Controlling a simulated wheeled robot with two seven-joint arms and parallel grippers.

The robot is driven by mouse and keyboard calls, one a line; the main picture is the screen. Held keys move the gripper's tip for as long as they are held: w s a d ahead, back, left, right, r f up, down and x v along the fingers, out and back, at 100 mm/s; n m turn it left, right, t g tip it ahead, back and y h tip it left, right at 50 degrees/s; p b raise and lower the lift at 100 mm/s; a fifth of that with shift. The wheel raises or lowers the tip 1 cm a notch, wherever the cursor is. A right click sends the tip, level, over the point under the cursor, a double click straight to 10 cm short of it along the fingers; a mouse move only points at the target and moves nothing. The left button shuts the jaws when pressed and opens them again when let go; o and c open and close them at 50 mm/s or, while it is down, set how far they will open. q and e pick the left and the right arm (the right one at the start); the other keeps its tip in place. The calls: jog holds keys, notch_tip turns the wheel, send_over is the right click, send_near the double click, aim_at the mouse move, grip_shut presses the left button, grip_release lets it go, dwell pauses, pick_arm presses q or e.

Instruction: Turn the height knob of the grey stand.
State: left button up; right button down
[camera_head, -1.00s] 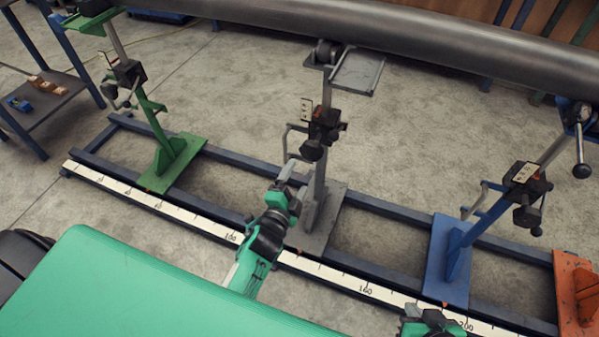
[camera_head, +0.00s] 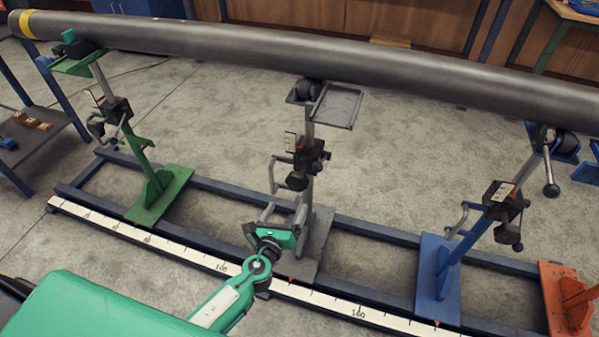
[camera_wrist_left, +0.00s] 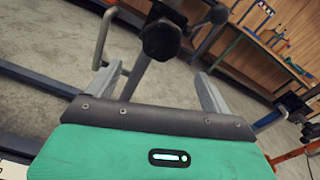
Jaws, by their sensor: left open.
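The grey stand (camera_head: 309,190) stands upright on the rail in the middle of the head view, under the long pipe. Its black height knob (camera_head: 297,181) juts from the dark clamp block, with a grey crank handle at the block's left. The knob also shows in the left wrist view (camera_wrist_left: 160,40), top centre, beyond and between the open fingers. My left gripper (camera_head: 283,211) is open and empty, just below the knob and in front of the post. Its two fingers (camera_wrist_left: 158,88) are apart, with the knob not between their tips. My right gripper is out of view.
A green stand (camera_head: 160,195) is to the left; a blue stand (camera_head: 436,275) and an orange stand (camera_head: 570,300) are to the right. The pipe (camera_head: 220,40) lies across the stands. A white scale (camera_head: 190,250) runs along the rail's front. A side table is at far left.

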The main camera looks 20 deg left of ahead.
aim_at(296, 185)
pick_arm(q)
jog(key=w+m, duration=0.1)
jog(key=w, duration=0.3)
jog(key=w+m, duration=0.1)
jog(key=w, duration=0.3)
jog(key=w+m, duration=0.1)
jog(key=w, duration=0.3)
jog(key=shift+r+t, duration=0.3)
jog(key=shift+r, duration=0.05)
jog(key=shift+w, duration=0.85)
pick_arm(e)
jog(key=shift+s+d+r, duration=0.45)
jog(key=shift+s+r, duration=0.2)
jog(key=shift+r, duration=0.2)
pick_arm(q)
jog(key=c, duration=1)
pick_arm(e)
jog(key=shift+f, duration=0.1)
